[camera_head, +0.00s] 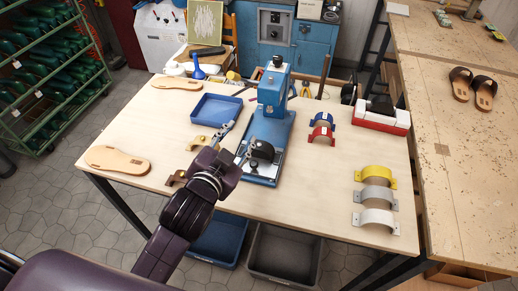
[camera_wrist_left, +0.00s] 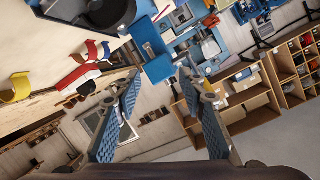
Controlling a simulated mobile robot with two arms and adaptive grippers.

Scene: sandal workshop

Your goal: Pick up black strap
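A black strap (camera_head: 261,150) sits arched on the base plate of the blue press (camera_head: 273,92). A dark rounded shape at the top of the left wrist view (camera_wrist_left: 110,12) looks like this strap. Another dark, strap-like piece (camera_head: 380,104) sits at the red and white block on the right of the table. My left gripper (camera_head: 233,144) is just left of the press base, above the table. Its fingers are spread and empty, and they also show apart in the left wrist view (camera_wrist_left: 158,115). My right gripper is not in view.
A blue tray (camera_head: 216,110), tan soles (camera_head: 117,160) and brown straps (camera_head: 176,178) lie left of the press. Red and blue straps (camera_head: 321,134) stand right of it. Yellow, grey and white straps (camera_head: 375,196) stand at the right edge. The front middle table is clear.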

